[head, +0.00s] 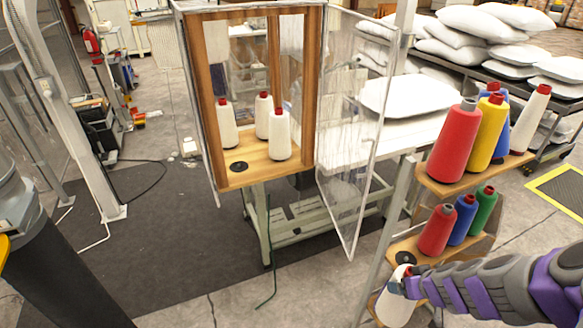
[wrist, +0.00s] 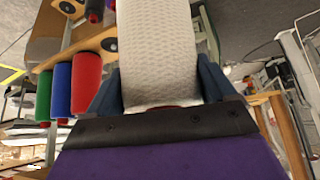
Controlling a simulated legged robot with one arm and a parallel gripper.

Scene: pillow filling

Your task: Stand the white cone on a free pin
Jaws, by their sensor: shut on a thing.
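My gripper (head: 400,281) is at the lower right in the head view, shut on a white cone (head: 394,308). The cone hangs beside the rack's lower shelf, partly cut off by the frame edge. In the wrist view the textured white cone (wrist: 158,50) lies between both fingers. Three white cones with red tops stand in the wooden cabinet: left (head: 226,124), back (head: 263,116) and right (head: 279,136). A black pin base (head: 238,167) is bare at the cabinet's front left. Another bare black pin base (head: 405,257) is on the rack's lower shelf.
The cabinet's clear door (head: 352,130) stands open on the right. The rack's upper shelf (head: 440,186) holds red, yellow, blue and white cones; its lower shelf (head: 432,258) holds red, blue and green ones. White pillows (head: 470,40) are stacked behind. Dark floor mat is open left of the cabinet.

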